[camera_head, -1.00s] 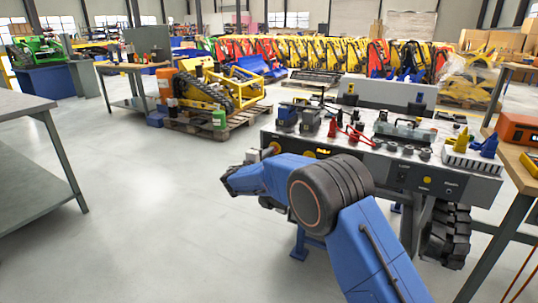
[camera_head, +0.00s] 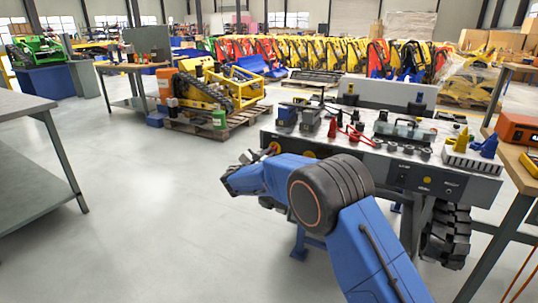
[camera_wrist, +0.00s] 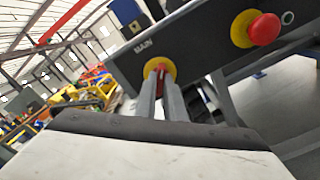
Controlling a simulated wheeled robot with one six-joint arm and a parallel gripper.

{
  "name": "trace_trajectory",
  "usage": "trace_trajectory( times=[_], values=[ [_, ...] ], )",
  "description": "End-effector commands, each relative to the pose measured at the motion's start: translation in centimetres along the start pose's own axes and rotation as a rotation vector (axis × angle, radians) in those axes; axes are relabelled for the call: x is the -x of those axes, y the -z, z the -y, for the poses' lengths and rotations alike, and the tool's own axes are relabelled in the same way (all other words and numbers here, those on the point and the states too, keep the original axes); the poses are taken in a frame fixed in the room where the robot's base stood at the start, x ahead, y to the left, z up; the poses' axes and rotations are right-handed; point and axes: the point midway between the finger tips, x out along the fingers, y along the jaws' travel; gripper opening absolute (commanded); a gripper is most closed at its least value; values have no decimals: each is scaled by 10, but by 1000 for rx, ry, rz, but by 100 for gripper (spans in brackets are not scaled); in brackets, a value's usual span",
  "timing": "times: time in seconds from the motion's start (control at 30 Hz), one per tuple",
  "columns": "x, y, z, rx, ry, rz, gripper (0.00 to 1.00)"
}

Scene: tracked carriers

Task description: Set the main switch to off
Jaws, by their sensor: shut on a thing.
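The main switch (camera_wrist: 152,67) is a red handle on a yellow disc, below the word MAIN on the dark front panel (camera_wrist: 200,45). In the wrist view my gripper (camera_wrist: 161,84) has its two grey fingers on either side of the red handle, shut on it. The panel looks tilted in this view. The fingers hide part of the handle, so I cannot tell its exact setting. In the head view my gripper (camera_head: 262,155) is at the left end of the panel, and the switch (camera_head: 275,147) shows only in part.
A red mushroom button (camera_wrist: 264,29) on a yellow disc sits right of the switch. A grey workbench (camera_head: 30,105) stands at left. The floor (camera_head: 150,200) between is clear.

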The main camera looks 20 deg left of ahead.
Motion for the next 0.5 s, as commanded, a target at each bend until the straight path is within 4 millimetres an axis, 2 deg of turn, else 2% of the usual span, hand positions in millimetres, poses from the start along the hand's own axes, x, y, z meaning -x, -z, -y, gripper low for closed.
trace_trajectory(
  times=[0.5],
  values=[
    [1,2,1,457,1,-2,0]
  ],
)
